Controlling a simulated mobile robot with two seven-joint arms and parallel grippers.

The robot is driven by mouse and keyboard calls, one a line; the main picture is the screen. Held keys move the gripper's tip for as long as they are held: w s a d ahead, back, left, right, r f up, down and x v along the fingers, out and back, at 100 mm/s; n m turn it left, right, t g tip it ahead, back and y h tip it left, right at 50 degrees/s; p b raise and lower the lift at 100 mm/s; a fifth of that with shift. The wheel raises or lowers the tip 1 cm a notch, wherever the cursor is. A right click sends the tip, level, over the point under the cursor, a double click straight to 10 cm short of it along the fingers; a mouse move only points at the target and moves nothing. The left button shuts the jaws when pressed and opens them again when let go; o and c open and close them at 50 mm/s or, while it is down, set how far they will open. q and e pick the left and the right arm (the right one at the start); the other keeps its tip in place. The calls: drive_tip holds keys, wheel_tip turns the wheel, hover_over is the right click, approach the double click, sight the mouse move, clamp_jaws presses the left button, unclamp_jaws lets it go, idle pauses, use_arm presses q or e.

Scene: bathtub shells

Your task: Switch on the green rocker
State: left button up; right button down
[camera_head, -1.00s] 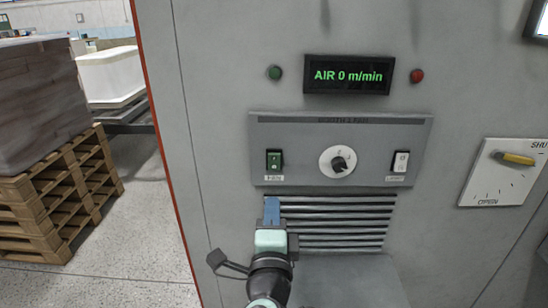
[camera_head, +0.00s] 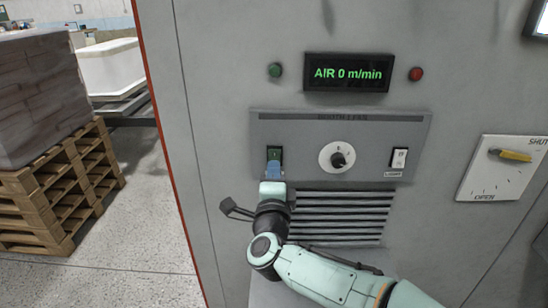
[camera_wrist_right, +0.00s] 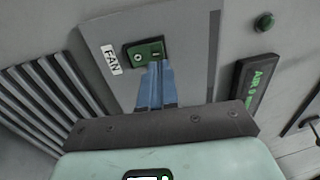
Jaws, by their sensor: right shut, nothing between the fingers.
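The green rocker (camera_head: 274,154) sits at the left end of the grey control panel (camera_head: 300,130). Its upper part shows in the head view; the fingertips cover its lower part. It also shows in the right wrist view (camera_wrist_right: 147,51), beside a "FAN" label. My right gripper (camera_head: 273,168) is shut and empty, with its blue fingertips at the rocker's lower edge. In the right wrist view the fingertips (camera_wrist_right: 157,66) overlap the rocker's edge; whether they touch it I cannot tell. My left gripper is not in view.
A dial (camera_head: 338,158) and a white rocker (camera_head: 399,158) share the panel. Vent slats (camera_head: 340,215) lie below. The display (camera_head: 347,73) reads "AIR 0 m/min". A lever plate (camera_head: 500,168) is at right, a loaded pallet (camera_head: 60,190) at left.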

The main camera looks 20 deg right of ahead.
sight(274, 153)
drive_tip(key=shift+p+x, duration=0.4)
drive_tip(key=shift+x, duration=1.6)
